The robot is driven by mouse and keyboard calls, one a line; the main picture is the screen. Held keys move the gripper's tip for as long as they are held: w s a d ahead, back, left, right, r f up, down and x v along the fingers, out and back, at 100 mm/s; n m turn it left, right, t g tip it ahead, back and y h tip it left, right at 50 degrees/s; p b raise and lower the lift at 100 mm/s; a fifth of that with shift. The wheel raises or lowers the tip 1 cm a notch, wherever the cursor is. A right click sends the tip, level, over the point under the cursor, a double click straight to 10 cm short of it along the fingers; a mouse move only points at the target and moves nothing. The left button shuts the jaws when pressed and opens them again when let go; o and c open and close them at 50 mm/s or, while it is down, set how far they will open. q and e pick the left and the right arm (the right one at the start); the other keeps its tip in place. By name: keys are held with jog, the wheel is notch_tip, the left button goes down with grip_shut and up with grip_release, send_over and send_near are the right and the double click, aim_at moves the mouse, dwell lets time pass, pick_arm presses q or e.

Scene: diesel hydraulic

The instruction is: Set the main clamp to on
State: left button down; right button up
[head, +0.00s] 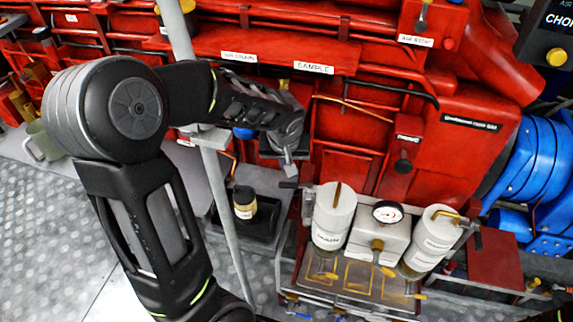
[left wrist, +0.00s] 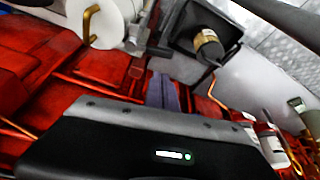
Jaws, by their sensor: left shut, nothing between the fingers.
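No label that I can read says main clamp, so I cannot tell which part it is. My left gripper (head: 288,166) is shut and empty in front of the red machine, up and left of the white canister unit. In the left wrist view its fingers (left wrist: 163,92) lie together beyond the black gripper body. A small grey lever (head: 291,185) sticks out beside the left white canister (head: 335,215), just below the gripper and apart from it as far as I can see. Another lever (head: 473,232) sits beside the right white canister (head: 430,241). My right gripper is not in view.
A round gauge (head: 387,212) sits between the canisters. A grey pole (head: 228,220) passes close to my left arm. A dark jar (head: 244,202) stands on a black tray. Blue machinery (head: 540,160) is at the right. Grey tread-plate floor (head: 40,220) lies open at left.

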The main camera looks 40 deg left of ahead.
pick_arm(q)
jog(key=b+x, duration=0.3)
jog(key=x, duration=0.5)
